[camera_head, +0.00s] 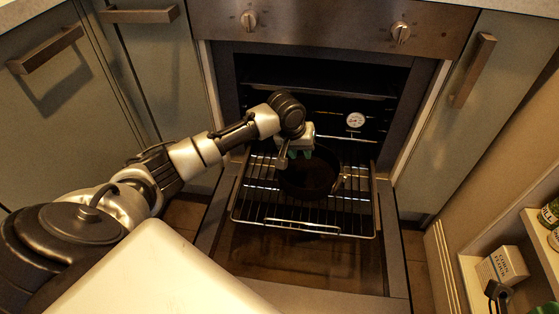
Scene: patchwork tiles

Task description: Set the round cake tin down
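The round cake tin (312,181) is dark and shows in the head view at the oven rack (339,216), which is pulled out over the open oven door. The tin looks about level, with dark contents or a dark inside. I cannot tell whether it touches the rack or is just above it. My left gripper (294,154), with green fingertips, is at the tin's far left rim, its fingers pointing down. The fingertips overlap the rim, and I cannot tell whether they are closed on it. I see no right gripper that I can be sure of.
The oven cavity behind the rack holds a round dial thermometer (355,120). The lowered oven door (295,262) lies below the rack. Cabinets flank the oven. At the lower right, a shelf holds a corn flour box (503,266) and jars (550,213).

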